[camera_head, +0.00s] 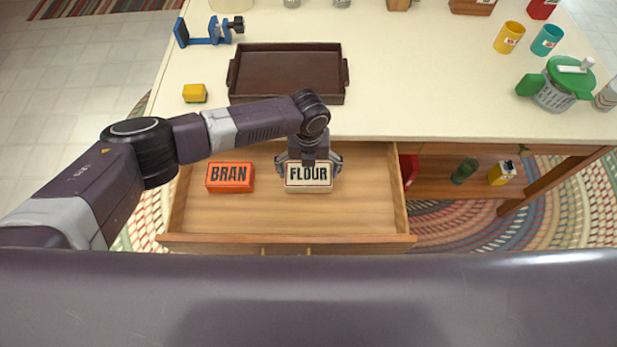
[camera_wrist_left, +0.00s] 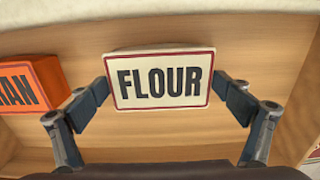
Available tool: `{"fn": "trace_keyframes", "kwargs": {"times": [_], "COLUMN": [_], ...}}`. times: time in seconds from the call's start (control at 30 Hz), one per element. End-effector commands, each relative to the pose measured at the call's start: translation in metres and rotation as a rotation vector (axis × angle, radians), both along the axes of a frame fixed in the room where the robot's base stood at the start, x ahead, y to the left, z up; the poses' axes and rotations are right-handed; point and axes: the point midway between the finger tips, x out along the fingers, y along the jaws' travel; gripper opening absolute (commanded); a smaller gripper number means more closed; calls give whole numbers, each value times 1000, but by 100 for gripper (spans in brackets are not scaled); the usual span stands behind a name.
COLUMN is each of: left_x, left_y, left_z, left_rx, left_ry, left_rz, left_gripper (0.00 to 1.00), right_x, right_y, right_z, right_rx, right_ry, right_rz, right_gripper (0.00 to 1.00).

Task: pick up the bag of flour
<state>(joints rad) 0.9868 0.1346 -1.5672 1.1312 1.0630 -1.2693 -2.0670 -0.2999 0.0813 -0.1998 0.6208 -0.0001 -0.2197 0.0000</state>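The bag of flour (camera_head: 309,177) is a white block with a red border and the word FLOUR, lying in the open drawer. It fills the middle of the left wrist view (camera_wrist_left: 161,80). My left gripper (camera_head: 308,165) reaches down over it from above. In the left wrist view the left gripper's fingers (camera_wrist_left: 161,97) are spread wide, one on each side of the flour. Small gaps or light contact at its sides cannot be told apart. My right gripper is not in view.
An orange BRAN block (camera_head: 230,177) lies left of the flour in the drawer (camera_head: 290,219). The countertop (camera_head: 420,90) overhangs the drawer's back and holds a brown tray (camera_head: 287,98). The drawer's right part is bare.

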Motion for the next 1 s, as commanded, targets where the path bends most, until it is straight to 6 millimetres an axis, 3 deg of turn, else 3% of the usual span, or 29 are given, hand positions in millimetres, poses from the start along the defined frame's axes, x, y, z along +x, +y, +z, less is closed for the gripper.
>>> {"fn": "trace_keyframes", "kwargs": {"times": [0.33,1.0], "left_x": [0,0], "left_y": [0,0], "left_z": [8,75], "left_rx": [-1,0], "left_ry": [-1,0], "left_rz": [0,0], "left_gripper": [86,86], "right_x": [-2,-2], "right_y": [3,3], "right_z": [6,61], "right_rx": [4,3], "right_ry": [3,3], "right_rz": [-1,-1], "right_gripper": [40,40]}}
